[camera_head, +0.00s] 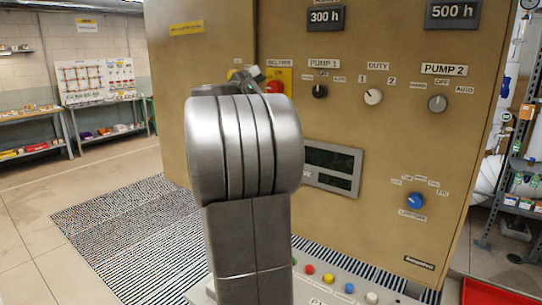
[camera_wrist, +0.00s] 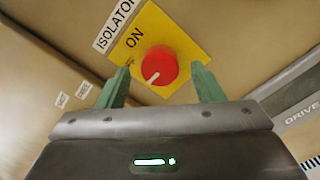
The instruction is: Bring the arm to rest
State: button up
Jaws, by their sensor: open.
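My gripper (camera_wrist: 160,69) is open, its two green fingers apart on either side of the red isolator knob (camera_wrist: 158,64) in the wrist view. I cannot tell whether they touch it. The knob sits on a yellow plate (camera_wrist: 183,40) marked ON, and its white mark points to the lower left in that view. In the head view the red knob (camera_head: 275,87) shows just right of my gripper (camera_head: 246,76). My arm hides most of the gripper and part of the plate there.
The tan control cabinet (camera_head: 400,130) fills the middle and right, with several knobs and a dark display (camera_head: 332,168). A sloped panel with coloured buttons (camera_head: 328,279) lies low in front. A striped mat (camera_head: 120,230) and open floor are left. Shelves (camera_head: 525,170) stand at right.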

jog(key=shift+w+d, duration=0.45)
jog(key=shift+w, duration=0.15)
jog(key=shift+s, duration=0.1)
